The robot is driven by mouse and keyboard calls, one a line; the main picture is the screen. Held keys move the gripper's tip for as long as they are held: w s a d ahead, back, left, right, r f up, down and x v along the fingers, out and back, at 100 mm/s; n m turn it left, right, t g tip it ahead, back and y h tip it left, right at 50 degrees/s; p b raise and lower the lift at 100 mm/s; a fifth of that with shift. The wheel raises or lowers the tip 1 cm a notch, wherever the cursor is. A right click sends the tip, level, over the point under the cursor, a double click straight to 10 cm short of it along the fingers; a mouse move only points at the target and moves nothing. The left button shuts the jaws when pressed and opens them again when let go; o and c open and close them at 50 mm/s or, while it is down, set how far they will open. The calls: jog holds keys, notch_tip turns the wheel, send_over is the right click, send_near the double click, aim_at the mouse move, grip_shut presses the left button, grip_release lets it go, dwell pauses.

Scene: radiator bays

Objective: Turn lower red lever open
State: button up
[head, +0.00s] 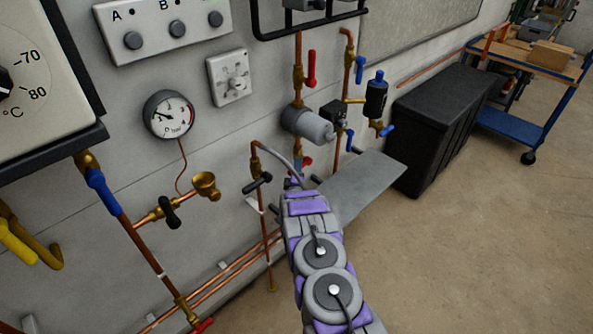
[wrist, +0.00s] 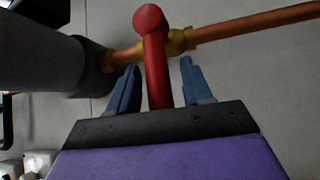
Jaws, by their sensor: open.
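The lower red lever (wrist: 156,75) stands between the two blue-grey fingers of my gripper (wrist: 159,64) in the wrist view. The fingers are open, with a gap visible to the lever on the right; the left finger is closer to it. The lever's rounded end sits above the fingertips, in front of a brass valve body (wrist: 178,42) on a copper pipe (wrist: 255,22). In the head view, a small part of the lower red lever (head: 307,163) shows just beyond my gripper (head: 296,180), which is mostly hidden by my arm. The upper red lever (head: 311,68) hangs above it.
A grey cylinder (head: 308,124) sits on the pipe just above the lower lever. Blue-handled valves (head: 388,130) stand to the right. A grey panel (head: 365,185) and a black box (head: 445,125) lie further right. Open floor (head: 480,250) spreads at the right.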

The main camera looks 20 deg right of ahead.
grip_shut()
dwell(0.4)
jog(key=shift+f, duration=0.1)
